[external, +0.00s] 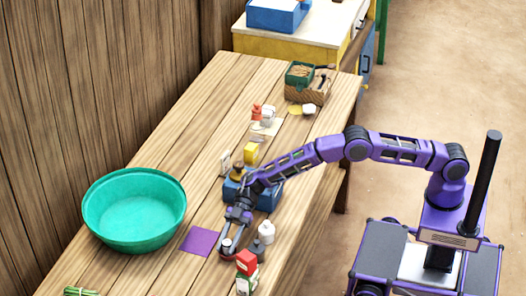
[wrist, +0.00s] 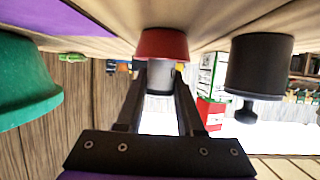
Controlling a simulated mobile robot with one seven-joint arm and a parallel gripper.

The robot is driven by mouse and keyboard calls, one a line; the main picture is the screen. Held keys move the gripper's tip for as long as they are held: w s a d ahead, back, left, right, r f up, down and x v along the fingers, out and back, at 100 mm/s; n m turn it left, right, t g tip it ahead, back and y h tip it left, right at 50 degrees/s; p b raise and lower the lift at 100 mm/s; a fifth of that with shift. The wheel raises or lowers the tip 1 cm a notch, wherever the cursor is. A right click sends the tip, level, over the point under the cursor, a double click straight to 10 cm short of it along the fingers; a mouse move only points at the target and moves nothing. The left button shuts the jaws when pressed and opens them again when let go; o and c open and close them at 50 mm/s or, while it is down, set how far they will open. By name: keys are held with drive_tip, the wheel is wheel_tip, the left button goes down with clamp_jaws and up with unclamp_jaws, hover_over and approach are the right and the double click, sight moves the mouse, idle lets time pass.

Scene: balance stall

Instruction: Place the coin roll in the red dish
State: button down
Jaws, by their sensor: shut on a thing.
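The red dish (external: 227,257) sits on the wooden table, below my gripper (external: 229,238). In the wrist view, which shows the table at the top, the red dish (wrist: 163,43) is straight beyond the fingertips. The coin roll (wrist: 160,78) is a grey-white cylinder between the two fingers of my gripper (wrist: 160,88), which is shut on it. The roll is upright and its lower end is at or inside the dish's rim. I cannot tell whether it touches the dish floor, as the rim hides that end.
A knobbed weight (wrist: 260,65) stands close beside the dish; a red, white and green box (external: 246,270) is near it. A large teal basin (external: 135,232) and a purple mat (external: 201,241) lie left. A blue thing (external: 266,196) stands behind my gripper.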

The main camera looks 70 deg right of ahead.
drive_tip(key=shift+f, duration=0.25)
drive_tip(key=c, duration=0.5)
unclamp_jaws()
drive_tip(key=shift+f, duration=0.1)
drive_tip(key=shift+c, duration=0.2)
drive_tip(key=shift+r, duration=0.2)
drive_tip(key=v, duration=0.2)
drive_tip(key=p+v, duration=0.1)
drive_tip(key=v, duration=0.2)
drive_tip(key=shift+d+r, duration=0.1)
drive_tip(key=shift+r, duration=0.45)
wheel_tip(320, 180, up, 6)
drive_tip(key=shift+f+p, duration=0.1)
drive_tip(key=shift+p, duration=0.45)
